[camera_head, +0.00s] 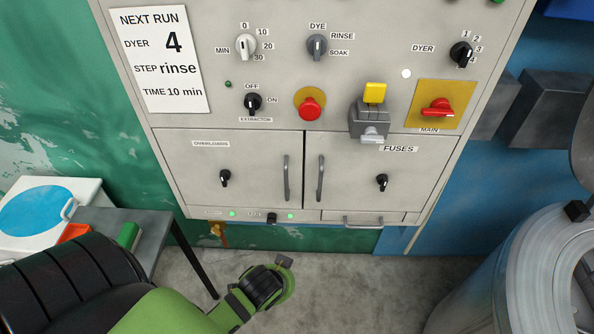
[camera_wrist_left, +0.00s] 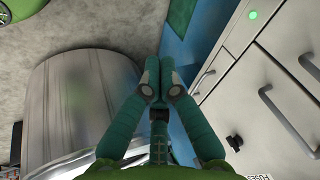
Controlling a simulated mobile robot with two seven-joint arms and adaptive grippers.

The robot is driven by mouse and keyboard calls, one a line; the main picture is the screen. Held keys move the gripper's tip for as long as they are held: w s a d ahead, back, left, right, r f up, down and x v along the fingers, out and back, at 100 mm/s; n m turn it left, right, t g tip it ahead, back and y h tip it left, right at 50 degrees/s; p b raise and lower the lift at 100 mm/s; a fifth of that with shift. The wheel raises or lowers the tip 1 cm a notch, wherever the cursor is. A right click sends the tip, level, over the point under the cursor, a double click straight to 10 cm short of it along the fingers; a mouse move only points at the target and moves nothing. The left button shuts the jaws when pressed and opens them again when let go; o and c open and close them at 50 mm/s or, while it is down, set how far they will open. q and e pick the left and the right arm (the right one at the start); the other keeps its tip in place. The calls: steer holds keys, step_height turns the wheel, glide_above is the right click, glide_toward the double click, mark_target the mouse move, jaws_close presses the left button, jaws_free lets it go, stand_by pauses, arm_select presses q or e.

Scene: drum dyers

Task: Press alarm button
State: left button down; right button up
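A red mushroom-shaped button (camera_head: 311,107) sits on a round yellow plate on the grey control cabinet (camera_head: 230,195), in the middle of the head view. No label reading "alarm" is legible. A small black knob or button (camera_head: 272,217) sits between two green lights on the cabinet's bottom strip; its tiny labels are too small to read. My left gripper (camera_head: 285,262) is below the cabinet in the head view, apart from it. In the left wrist view its fingers (camera_wrist_left: 158,80) are together, with nothing seen between them. My right gripper is not in view.
A yellow-topped grey switch (camera_head: 370,110), a red main switch (camera_head: 439,107) and several black knobs crowd the panel. Door handles (camera_head: 287,178) stick out below. A metal drum (camera_head: 530,280) stands at right, a grey table (camera_head: 150,232) at left. The floor below the cabinet is clear.

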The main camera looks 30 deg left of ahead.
arm_select(q)
steer(key=w+a+r+m+t+y+p, duration=0.1)
steer(key=w+a+r+m+t+y, duration=0.2)
steer(key=r, duration=0.7)
steer(key=w+a+r+m+t+y, duration=0.1)
steer(key=w+a+r+m+t, duration=0.2)
steer(key=w+r, duration=0.5)
steer(key=w+a+r+m+t+y+p, duration=0.1)
steer(key=w+a+r+m+t, duration=0.2)
steer(key=r, duration=0.9)
steer(key=s+d+r+m+t, duration=0.1)
steer(key=r+m+t, duration=0.5)
steer(key=r, duration=0.7)
steer(key=s+d+r+m+t, duration=0.1)
steer(key=d+r+m+t, duration=0.1)
steer(key=r+m+t, duration=0.4)
step_height(320, 180, up, 8)
steer(key=m, duration=0.4)
steer(key=shift+s+d, duration=0.2)
steer(key=shift+d, duration=0.2)
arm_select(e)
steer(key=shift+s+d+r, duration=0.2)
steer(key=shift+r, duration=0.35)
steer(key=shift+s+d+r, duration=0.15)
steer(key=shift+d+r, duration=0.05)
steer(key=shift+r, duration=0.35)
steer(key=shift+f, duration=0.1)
